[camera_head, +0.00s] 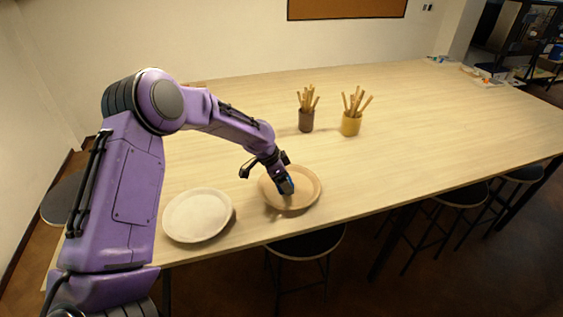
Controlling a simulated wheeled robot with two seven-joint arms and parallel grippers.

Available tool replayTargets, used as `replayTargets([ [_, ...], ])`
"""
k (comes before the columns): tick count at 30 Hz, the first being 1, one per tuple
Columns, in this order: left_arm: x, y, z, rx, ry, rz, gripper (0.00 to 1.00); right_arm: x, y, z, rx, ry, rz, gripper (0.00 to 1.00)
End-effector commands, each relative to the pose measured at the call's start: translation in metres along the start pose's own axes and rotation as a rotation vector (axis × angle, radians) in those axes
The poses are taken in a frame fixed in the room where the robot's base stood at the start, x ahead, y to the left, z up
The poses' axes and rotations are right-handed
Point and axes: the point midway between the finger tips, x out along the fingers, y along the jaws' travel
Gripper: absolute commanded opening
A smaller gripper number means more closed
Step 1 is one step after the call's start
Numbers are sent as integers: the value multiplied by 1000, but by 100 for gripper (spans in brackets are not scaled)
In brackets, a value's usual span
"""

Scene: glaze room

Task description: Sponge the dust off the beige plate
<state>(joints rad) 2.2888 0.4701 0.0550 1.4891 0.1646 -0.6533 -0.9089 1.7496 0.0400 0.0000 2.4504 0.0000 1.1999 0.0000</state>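The beige plate (309,187) lies on the table near its front edge, tan and round with a raised rim. My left gripper (285,187) reaches in from the left and points down over the middle of this plate, hiding part of it. A small blue patch shows at its fingers. It is too small to tell whether this is a held sponge or part of the gripper, or whether the fingers touch the plate. No sponge shows clearly elsewhere. My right gripper is out of view.
A whitish plate (197,215) lies left of the beige one. The table's right half is mostly clear. Stools stand along the front edge.

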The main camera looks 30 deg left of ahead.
Motion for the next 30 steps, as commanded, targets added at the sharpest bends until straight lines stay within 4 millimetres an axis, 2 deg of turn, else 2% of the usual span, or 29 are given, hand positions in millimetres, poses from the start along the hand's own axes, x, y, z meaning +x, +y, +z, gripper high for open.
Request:
replayTargets([
  [1,-12,0,-6,1,1,-1,54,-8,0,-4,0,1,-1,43],
  [12,-42,0,-19,3,2,0,54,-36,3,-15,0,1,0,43],
  [21,-58,1,-29,7,1,1,54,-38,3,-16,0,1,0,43],
  [30,-59,2,-29,7,1,2,54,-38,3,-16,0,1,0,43],
])
